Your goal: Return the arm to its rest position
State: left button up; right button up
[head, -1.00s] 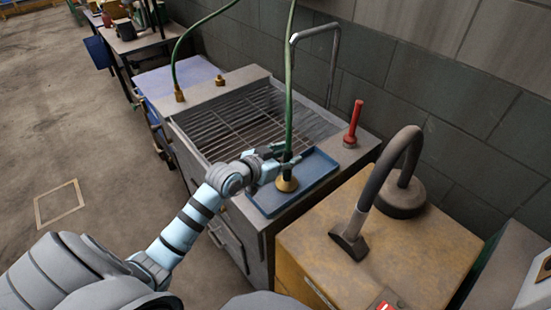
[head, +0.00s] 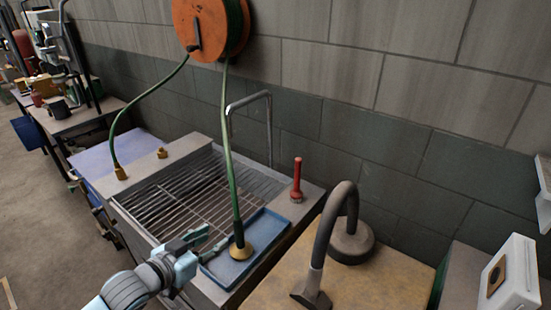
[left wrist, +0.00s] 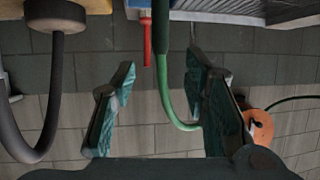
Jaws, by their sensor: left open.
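My left gripper (head: 207,243) is open and empty in the head view, just left of the green hose (head: 230,170) and near the front left of the blue tray (head: 262,228). The hose's brass end (head: 241,251) stands upright on the tray. In the left wrist view the open fingers (left wrist: 160,70) spread wide, and the green hose (left wrist: 164,75) shows beyond, between them. No contact between fingers and hose is clear. The lower part of my left arm is cut off by the picture's bottom edge. My right gripper is in neither view.
A sink with a metal grate (head: 165,205) lies behind the gripper. A red handle (head: 297,180) stands at the back right. A dark curved pipe (head: 340,205) rises from the yellowish box on the right. An orange reel (head: 205,28) hangs on the block wall.

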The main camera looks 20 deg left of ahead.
pick_arm(q)
jog(key=s+d+f+n+g+y, duration=0.1)
jog(key=s+d+f+g+y, duration=0.15)
jog(key=s+f+g, duration=0.5)
jog(key=s+d+f+g+y, duration=0.1)
jog(key=s+d+f+g, duration=0.2)
jog(key=s+f, duration=0.9)
jog(key=s+a+f+b, duration=0.1)
jog(key=s+f, duration=0.1)
jog(key=f, duration=0.6)
jog(key=s+a+f+b, duration=0.1)
jog(key=s+f, duration=0.1)
jog(key=f, duration=0.5)
jog(key=s+f+g, duration=0.1)
jog(key=s+f, duration=1.3)
jog(key=f, duration=0.1)
jog(key=shift+a+n+g+b, duration=0.3)
jog(key=shift+a+g+b, duration=0.05)
jog(key=shift+b, duration=0.1)
